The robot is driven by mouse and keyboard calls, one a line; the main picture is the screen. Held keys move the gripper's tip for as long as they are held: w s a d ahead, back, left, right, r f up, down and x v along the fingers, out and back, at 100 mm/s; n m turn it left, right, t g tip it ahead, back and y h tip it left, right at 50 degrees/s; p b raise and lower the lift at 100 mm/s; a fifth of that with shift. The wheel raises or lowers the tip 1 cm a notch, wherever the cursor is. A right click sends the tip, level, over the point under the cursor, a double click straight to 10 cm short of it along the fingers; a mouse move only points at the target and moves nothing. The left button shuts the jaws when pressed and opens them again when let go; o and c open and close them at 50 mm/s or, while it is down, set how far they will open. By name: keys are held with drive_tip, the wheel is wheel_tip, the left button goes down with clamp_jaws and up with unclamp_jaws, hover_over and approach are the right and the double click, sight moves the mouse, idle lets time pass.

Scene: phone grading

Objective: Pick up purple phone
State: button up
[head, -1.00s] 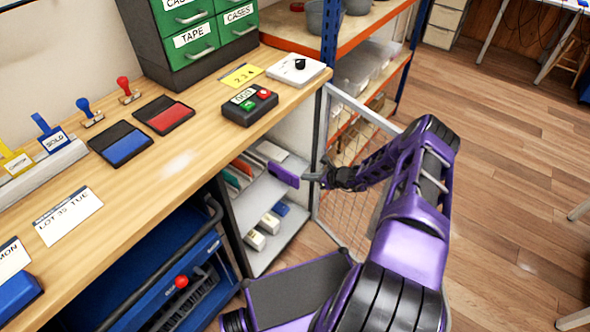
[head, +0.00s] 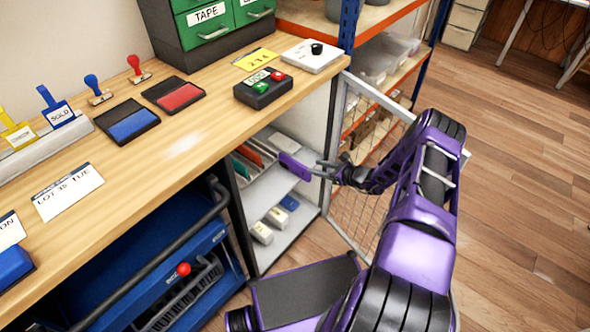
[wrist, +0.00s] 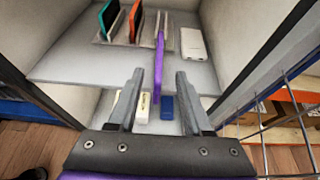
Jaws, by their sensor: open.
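The purple phone (head: 294,166) stands on edge in the cabinet under the bench, its near end sticking out past the upper shelf. In the wrist view the purple phone (wrist: 158,68) shows as a thin upright slab. My gripper (head: 321,170) is just right of the phone's near end in the head view. In the wrist view my gripper (wrist: 159,82) is open, its two fingers apart, with the phone lined up between them. Whether the fingers touch it cannot be told.
A teal phone (wrist: 109,17) and an orange phone (wrist: 136,20) stand left of the purple one; a white phone (wrist: 192,44) is to its right. White boxes and a blue box (wrist: 167,107) sit on the lower shelf. The open mesh door (head: 362,150) is close beside my arm.

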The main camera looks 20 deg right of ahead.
sight(296, 162)
drive_tip(key=b+x, duration=0.2)
drive_tip(key=x, duration=0.9)
drive_tip(key=shift+w+a+f, duration=0.1)
drive_tip(key=shift+w+a, duration=0.15)
clamp_jaws()
idle(1.0)
